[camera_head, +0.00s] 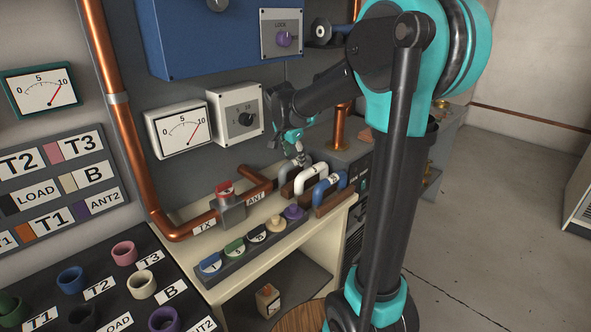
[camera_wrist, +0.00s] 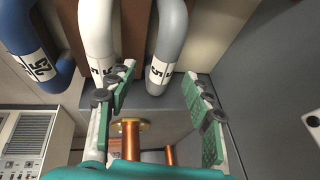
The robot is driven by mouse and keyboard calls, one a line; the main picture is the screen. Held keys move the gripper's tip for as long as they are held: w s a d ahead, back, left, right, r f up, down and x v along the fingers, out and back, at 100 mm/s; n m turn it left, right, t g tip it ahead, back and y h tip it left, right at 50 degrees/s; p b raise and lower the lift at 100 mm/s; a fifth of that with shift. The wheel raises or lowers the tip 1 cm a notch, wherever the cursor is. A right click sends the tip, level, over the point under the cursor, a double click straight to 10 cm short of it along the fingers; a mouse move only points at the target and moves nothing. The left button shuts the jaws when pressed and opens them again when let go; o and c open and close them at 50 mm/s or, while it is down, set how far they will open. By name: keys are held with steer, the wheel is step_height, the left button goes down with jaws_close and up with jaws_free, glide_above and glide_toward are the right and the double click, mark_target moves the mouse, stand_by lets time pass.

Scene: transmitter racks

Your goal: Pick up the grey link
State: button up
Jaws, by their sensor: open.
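The grey link (camera_wrist: 170,42) is a bent grey tube with a white label. In the wrist view it stands at the top centre, its labelled lower end between the tips of my open gripper (camera_wrist: 160,80). The green finger pads lie to either side, with no clear contact. In the head view the grey link (camera_head: 286,168) is the farthest of the links on the bench, partly hidden behind the white link. My gripper (camera_head: 299,158) is just above and beside it.
A white link (camera_wrist: 97,30) stands close to the left finger, with a blue link (camera_wrist: 28,45) beyond it. Coloured knobs (camera_head: 254,235) line the bench front.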

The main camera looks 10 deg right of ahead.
mark_target(295, 160)
steer(key=x, duration=0.4)
steer(key=shift+w, duration=0.25)
steer(key=shift+w+d+f, duration=0.1)
steer(key=shift+w+f, duration=0.1)
steer(key=shift+f, duration=0.3)
steer(key=shift+f, duration=0.2)
jaws_close()
stand_by(0.3)
